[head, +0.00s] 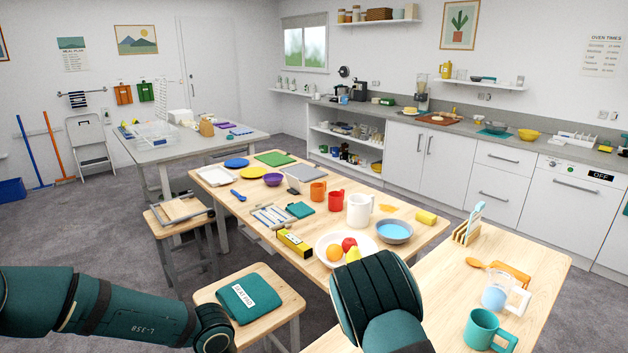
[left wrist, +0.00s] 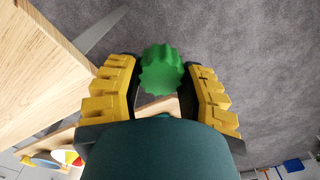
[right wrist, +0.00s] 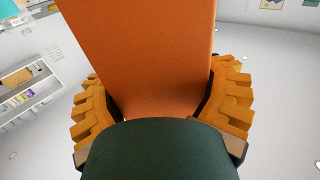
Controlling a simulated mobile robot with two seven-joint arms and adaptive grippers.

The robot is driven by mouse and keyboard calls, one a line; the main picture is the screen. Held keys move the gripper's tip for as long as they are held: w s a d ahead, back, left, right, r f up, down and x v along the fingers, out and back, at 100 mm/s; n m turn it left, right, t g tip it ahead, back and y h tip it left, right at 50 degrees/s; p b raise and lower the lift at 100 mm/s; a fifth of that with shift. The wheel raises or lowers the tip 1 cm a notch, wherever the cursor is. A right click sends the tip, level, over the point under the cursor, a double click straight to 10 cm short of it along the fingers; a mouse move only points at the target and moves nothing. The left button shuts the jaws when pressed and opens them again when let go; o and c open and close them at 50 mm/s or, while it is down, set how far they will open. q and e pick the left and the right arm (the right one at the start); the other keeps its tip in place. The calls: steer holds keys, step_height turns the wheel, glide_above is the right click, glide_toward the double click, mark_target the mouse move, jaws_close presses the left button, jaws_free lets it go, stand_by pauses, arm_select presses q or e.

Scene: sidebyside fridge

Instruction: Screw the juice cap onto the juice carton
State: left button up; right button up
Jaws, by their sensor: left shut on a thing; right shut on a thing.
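The green, ridged juice cap (left wrist: 162,70) shows in the left wrist view between the yellow fingers of my left gripper (left wrist: 160,88), which is shut on it. Grey floor lies behind the cap. In the right wrist view my right gripper (right wrist: 163,100) is shut on a large plain orange object (right wrist: 140,45), which looks like the juice carton. Its far end and any opening are out of the frame. In the head view both arms reach in from below, but neither gripper, the cap nor the carton can be seen there.
A wooden table holds a plate (head: 328,241) of fruit, a grey bowl (head: 394,231), a white pitcher (head: 359,210) and mugs. A nearer table at right holds a teal mug (head: 483,329) and a glass jug (head: 496,292). A stool (head: 286,305) with a teal cloth stands at lower left.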

arm_select(q)
steer(key=shift+a, duration=0.3)
arm_select(e)
steer(key=shift+s+a+n+y, duration=0.1)
steer(key=shift+a+n+y, duration=0.2)
steer(key=shift+a+y, duration=0.2)
steer(key=s+a+f+n+g+y, duration=0.2)
steer(key=a+n+g+y, duration=0.2)
steer(key=a+n+y, duration=0.4)
steer(key=a+y, duration=0.3)
steer(key=a, duration=0.3)
steer(key=shift+y, duration=0.3)
steer(key=shift+s+f, duration=0.1)
steer(key=shift+s, duration=0.05)
arm_select(q)
steer(key=w+d+r+m, duration=0.1)
steer(key=w+d+r, duration=0.3)
steer(key=d+r, duration=0.4)
steer(key=w+d+r+m, duration=0.1)
steer(key=w+d+r, duration=0.3)
steer(key=d+r, duration=0.4)
steer(key=d, duration=0.4)
steer(key=shift+w+d+m, duration=0.2)
steer(key=shift+w+m, duration=0.1)
steer(key=shift+w, duration=0.1)
